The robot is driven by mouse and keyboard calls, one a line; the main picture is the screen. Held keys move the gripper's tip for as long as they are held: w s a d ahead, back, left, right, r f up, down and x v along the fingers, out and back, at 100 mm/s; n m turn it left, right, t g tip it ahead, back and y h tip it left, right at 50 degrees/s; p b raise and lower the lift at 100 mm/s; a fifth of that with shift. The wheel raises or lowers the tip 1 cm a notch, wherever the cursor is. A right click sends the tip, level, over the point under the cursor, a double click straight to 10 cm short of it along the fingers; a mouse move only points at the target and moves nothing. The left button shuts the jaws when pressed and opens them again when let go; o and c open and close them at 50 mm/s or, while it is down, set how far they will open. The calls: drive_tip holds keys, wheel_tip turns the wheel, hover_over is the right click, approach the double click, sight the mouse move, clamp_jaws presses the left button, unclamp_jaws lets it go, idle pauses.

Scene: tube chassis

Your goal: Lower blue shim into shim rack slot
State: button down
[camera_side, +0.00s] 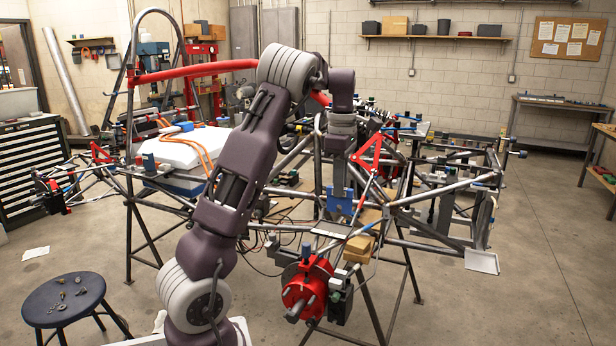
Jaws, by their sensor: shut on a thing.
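My gripper (341,188) points down near the middle of the tube chassis (420,232), just left of the red triangular suspension arm. A flat blue piece, which looks like the blue shim (341,207), is at its fingertips, and the jaws are shut on it. The shim hangs roughly upright. The shim rack and its slot cannot be made out for sure at this size. Whether the shim's lower edge touches anything below cannot be told.
A red hub (306,288) sticks out in front. A red triangular arm (372,158) and chassis tubes crowd the right. A stool (64,300) stands at lower left.

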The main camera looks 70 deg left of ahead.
drive_tip(key=s+d+f, duration=0.1)
drive_tip(key=s+d, duration=0.3)
drive_tip(key=d, duration=1)
drive_tip(key=s+d+f, duration=0.1)
drive_tip(key=s+d, duration=0.2)
drive_tip(key=d, duration=1.1)
wheel_tip(320, 180, down, 37)
drive_tip(key=shift+a+m, duration=0.3)
drive_tip(key=shift+a, duration=0.1)
drive_tip(key=shift+f, duration=0.3)
drive_tip(key=shift+f, duration=0.75)
drive_tip(key=shift+f, duration=0.1)
drive_tip(key=shift+f, duration=0.85)
